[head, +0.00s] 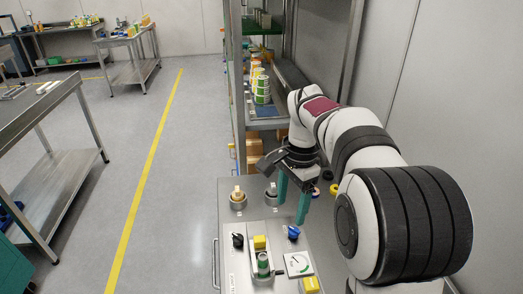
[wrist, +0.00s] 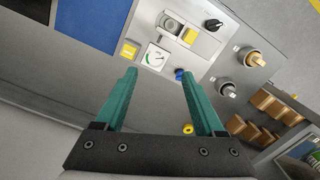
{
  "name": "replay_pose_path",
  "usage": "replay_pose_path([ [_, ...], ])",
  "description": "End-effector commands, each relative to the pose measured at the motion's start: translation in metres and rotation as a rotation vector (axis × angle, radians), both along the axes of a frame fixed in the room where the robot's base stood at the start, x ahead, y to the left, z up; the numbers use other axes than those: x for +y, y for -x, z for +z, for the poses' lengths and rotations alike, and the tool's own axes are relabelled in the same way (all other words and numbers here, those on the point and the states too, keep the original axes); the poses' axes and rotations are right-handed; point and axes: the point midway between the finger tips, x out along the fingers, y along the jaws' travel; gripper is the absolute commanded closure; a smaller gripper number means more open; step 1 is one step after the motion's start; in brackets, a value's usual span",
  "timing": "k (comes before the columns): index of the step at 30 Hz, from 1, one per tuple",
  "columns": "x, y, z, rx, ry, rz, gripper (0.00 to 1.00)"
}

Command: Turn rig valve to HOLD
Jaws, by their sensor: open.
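A filler panel (head: 236,275) on the bench top carries a black knob (head: 238,240) at its left and a blue knob (head: 293,232) at its right. Which one is the rig valve, I cannot tell; no HOLD marking is legible. In the wrist view, the black knob (wrist: 213,24) is at the top and the blue knob (wrist: 180,74) is near the right fingertip. My gripper (head: 291,212) has two teal fingers, spread and empty, pointing down above the bench near the blue knob. The open gripper also shows in the wrist view (wrist: 159,75), and nothing is between its fingers.
A brass-topped post (head: 238,198) and a dark-topped post (head: 271,193) stand behind. A shelf rack with cans (head: 262,90) rises beyond.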

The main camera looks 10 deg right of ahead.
Motion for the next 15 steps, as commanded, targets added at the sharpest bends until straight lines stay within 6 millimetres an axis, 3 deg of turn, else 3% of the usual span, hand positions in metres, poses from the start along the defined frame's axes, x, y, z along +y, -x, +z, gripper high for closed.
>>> replay_pose_path([
  [1, -0.013, -0.035, -0.019, 0.009, 0.014, -0.093, 0.29],
  [3, -0.029, -0.071, -0.042, 0.012, 0.033, -0.216, 0.29],
  [6, -0.045, -0.101, -0.068, 0.01, 0.05, -0.335, 0.29],
  [11, -0.052, -0.113, -0.088, 0.009, 0.058, -0.397, 0.29],
  [15, -0.052, -0.112, -0.12, 0.011, 0.059, -0.395, 0.29],
])
